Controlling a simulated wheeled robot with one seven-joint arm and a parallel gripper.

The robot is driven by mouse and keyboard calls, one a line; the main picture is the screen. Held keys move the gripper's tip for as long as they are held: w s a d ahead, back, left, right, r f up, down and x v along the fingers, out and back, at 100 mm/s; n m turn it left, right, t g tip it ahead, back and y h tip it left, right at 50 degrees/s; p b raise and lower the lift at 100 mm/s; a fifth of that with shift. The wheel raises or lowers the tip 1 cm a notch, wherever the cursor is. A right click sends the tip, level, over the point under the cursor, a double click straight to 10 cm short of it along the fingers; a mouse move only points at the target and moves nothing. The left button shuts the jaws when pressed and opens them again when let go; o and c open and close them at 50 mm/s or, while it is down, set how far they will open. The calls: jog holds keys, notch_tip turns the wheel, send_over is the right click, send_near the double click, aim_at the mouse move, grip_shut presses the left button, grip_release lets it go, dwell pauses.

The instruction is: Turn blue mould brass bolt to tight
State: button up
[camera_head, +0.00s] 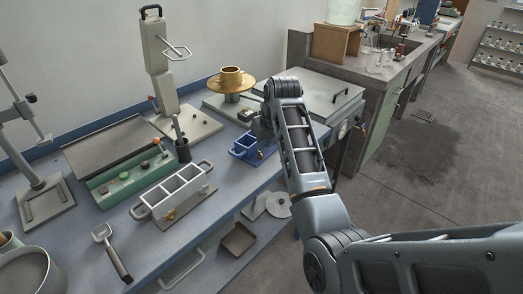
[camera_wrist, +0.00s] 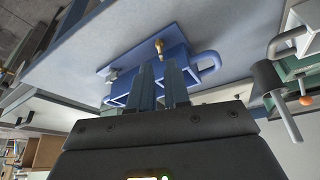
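The blue mould (camera_wrist: 181,52) sits on the bench top in the wrist view, with a loop handle at its right end. Its brass bolt (camera_wrist: 159,47) stands out from its side, just beyond my fingertips. My gripper (camera_wrist: 158,68) is open, its two fingers apart with a gap between them and nothing seen held. The fingers overlap the mould in the picture; whether they touch it I cannot tell. In the head view the blue mould (camera_head: 241,149) is at the bench's front edge, partly hidden by my arm, and my fingers are not clear there.
A white mould (camera_head: 175,190) with several compartments stands left of the blue one. A dark cup with a handle (camera_head: 183,151) and a brass dish on a stand (camera_head: 230,82) are close behind. A scoop (camera_head: 110,251) lies at the front left. Bare bench lies between the moulds.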

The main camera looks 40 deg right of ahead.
aim_at(260, 153)
jog(key=shift+x, duration=2.75)
jog(key=shift+c, duration=0.3)
grip_shut()
